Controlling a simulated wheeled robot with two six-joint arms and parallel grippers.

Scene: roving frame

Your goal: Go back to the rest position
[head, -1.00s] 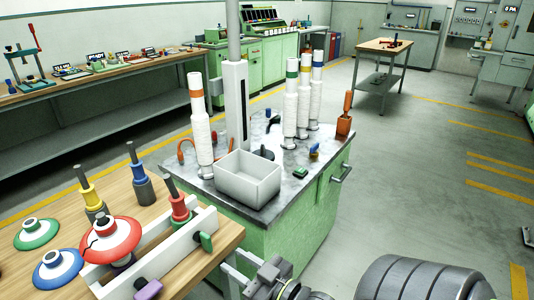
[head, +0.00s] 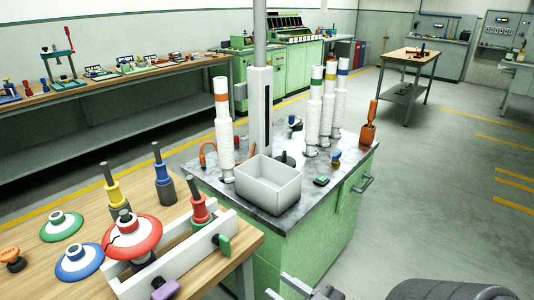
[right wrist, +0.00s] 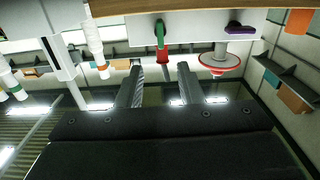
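My right gripper (head: 303,290) shows only in part at the bottom edge of the head view, low in front of the green cabinet. In the right wrist view its two dark fingers (right wrist: 158,88) stand well apart with nothing between them. It is open and clear of the wooden bench and the cabinet. A dark part of my right arm shows at the bottom right corner of the head view. My left gripper is not in view.
A wooden bench (head: 62,262) at lower left bears colored discs, upright tools and a white rack (head: 140,288). The green cabinet (head: 300,245) bears a white bin (head: 270,190) and several white columns. Grey floor (head: 430,190) lies open at right.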

